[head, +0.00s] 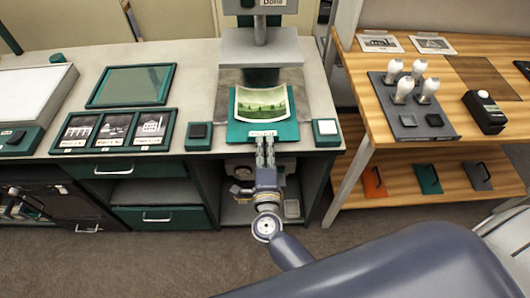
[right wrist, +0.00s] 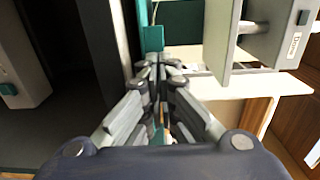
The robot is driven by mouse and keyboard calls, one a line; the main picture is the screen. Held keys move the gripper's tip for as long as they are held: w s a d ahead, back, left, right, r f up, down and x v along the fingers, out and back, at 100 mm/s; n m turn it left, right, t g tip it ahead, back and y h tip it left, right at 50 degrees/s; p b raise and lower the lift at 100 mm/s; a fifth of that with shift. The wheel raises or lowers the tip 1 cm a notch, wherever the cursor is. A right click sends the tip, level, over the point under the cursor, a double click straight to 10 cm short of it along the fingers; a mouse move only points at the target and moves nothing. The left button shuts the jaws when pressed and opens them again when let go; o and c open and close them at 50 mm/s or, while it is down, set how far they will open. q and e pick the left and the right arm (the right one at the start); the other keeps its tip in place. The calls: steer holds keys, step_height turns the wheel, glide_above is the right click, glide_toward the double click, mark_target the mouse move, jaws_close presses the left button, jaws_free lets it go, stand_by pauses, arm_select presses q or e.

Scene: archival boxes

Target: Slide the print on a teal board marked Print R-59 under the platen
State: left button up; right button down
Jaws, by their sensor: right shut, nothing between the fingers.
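A green landscape print (head: 262,103) with curled edges sits on a teal board (head: 240,132). The board lies at the front of the press bed, its front edge near the counter's edge. A pale label on the board's front strip is too small to read surely. The grey platen (head: 262,48) stands behind and above the print, and the print shows in front of it. My right gripper (head: 264,142) is shut and empty, its fingertips at the board's front edge; whether they touch is unclear. It also shows shut in the right wrist view (right wrist: 158,66). My left gripper is out of view.
A dark button (head: 198,131) and a white button (head: 327,128) flank the board. Left are a framed tray of small prints (head: 112,131) and a teal-framed panel (head: 131,86).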

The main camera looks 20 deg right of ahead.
mark_target(264, 138)
steer(key=shift+w+d, duration=0.1)
steer(key=shift+w, duration=0.15)
steer(key=p+x, duration=0.1)
steer(key=x, duration=0.4)
steer(key=shift+w, duration=0.25)
steer(key=shift+s, duration=0.1)
